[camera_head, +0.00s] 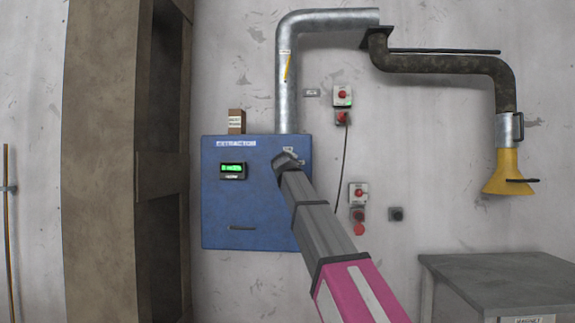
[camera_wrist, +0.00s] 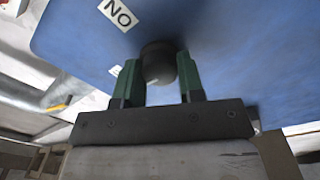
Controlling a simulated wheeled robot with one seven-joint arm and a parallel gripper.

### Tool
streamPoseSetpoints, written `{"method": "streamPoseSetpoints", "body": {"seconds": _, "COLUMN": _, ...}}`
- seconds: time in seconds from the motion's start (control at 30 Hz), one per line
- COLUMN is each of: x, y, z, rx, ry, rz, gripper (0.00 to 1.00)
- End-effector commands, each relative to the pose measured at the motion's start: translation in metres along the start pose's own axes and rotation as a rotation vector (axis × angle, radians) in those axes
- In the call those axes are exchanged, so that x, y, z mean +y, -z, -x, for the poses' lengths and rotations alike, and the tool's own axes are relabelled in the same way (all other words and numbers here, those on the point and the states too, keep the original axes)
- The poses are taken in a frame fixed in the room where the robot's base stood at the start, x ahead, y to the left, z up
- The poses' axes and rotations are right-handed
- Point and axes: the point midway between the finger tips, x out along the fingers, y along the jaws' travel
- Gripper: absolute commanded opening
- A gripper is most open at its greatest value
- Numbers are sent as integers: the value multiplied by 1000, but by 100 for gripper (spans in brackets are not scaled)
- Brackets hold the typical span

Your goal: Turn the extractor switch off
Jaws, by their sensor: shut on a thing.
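The blue extractor box (camera_head: 255,205) is on the wall, with an "EXTRACTOR" label and a lit green display (camera_head: 233,170). My gripper (camera_head: 286,160) is at the upper right of the box's front and hides the switch in the head view.
A metal duct (camera_head: 288,90) rises from the box. Other wall switch boxes with red buttons (camera_head: 343,96) (camera_head: 358,195) are to the right. A yellow hood (camera_head: 508,172) hangs farther right, above a grey table (camera_head: 500,275). A brown cabinet frame (camera_head: 105,160) stands at left.

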Motion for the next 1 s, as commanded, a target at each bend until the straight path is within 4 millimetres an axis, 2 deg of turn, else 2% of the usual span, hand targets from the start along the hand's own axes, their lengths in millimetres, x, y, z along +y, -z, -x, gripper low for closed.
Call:
{"method": "streamPoseSetpoints", "body": {"seconds": 0.37, "x": -1, "y": 0, "z": 0, "rx": 0, "ry": 0, "rz": 7, "gripper": 12}}
{"method": "streamPoseSetpoints", "body": {"seconds": 0.4, "x": -1, "y": 0, "z": 0, "rx": 0, "ry": 0, "rz": 7, "gripper": 42}}
{"method": "streamPoseSetpoints", "body": {"seconds": 0.47, "x": -1, "y": 0, "z": 0, "rx": 0, "ry": 0, "rz": 7, "gripper": 61}}
{"method": "streamPoseSetpoints", "body": {"seconds": 0.8, "x": 0, "y": 0, "z": 2, "rx": 0, "ry": 0, "rz": 5, "gripper": 61}}
{"method": "streamPoseSetpoints", "body": {"seconds": 1.0, "x": 0, "y": -1, "z": 17, "rx": 1, "ry": -1, "rz": 5, "gripper": 61}}
